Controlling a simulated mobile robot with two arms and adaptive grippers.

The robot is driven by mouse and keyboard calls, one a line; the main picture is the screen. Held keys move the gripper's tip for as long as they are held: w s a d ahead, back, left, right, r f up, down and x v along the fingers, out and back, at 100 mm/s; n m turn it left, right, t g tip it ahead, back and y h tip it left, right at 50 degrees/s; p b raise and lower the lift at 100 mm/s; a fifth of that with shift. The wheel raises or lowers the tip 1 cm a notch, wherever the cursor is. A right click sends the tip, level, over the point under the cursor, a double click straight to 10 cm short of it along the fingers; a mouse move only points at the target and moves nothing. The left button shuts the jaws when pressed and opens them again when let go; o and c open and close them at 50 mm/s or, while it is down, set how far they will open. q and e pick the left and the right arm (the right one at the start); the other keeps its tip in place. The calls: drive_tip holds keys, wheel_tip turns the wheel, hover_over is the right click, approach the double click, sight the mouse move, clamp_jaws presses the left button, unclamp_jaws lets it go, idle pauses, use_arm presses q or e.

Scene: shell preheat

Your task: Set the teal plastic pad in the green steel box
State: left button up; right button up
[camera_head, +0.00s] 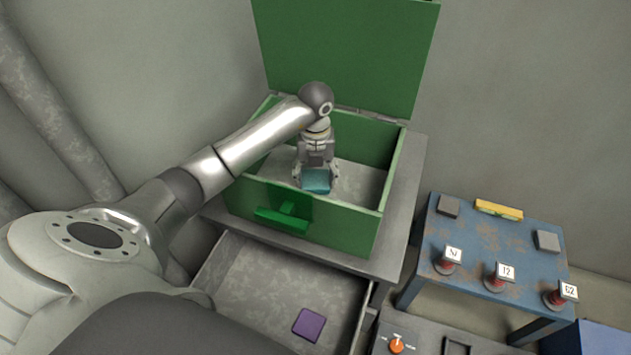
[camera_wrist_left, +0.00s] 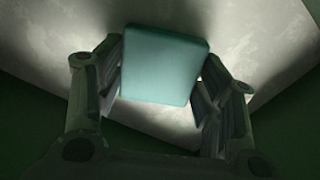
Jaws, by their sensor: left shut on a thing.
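The green steel box (camera_head: 378,229) stands with its lid raised at the back. My left gripper (camera_head: 316,178) reaches down inside the box walls and is shut on the teal plastic pad (camera_head: 316,181). The pad also shows in the left wrist view (camera_wrist_left: 163,64), between the two fingers of the left gripper (camera_wrist_left: 160,90). The pale box floor is visible behind it. I cannot tell whether the pad touches the floor. My right gripper is not in view.
An open drawer (camera_head: 262,290) below the box holds a purple pad (camera_head: 309,324). To the right, a blue table (camera_head: 470,240) carries grey blocks, a yellow item (camera_head: 499,210) and several labelled red-and-grey parts. A panel with an orange knob (camera_head: 396,346) is at the bottom.

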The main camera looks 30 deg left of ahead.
sight(316, 179)
use_arm(q)
drive_tip(key=shift+f, duration=0.85)
drive_tip(key=shift+f, duration=0.1)
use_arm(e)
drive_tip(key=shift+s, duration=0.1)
use_arm(q)
drive_tip(key=o, duration=1.1)
drive_tip(key=shift+r, duration=0.35)
wheel_tip(316, 179, up, 3)
drive_tip(key=shift+f+p, duration=0.1)
drive_tip(key=shift+p, duration=0.3)
wheel_tip(316, 179, up, 9)
drive_tip(key=p, duration=0.1)
drive_tip(key=shift+f+p, duration=0.15)
drive_tip(key=shift+p, duration=0.15)
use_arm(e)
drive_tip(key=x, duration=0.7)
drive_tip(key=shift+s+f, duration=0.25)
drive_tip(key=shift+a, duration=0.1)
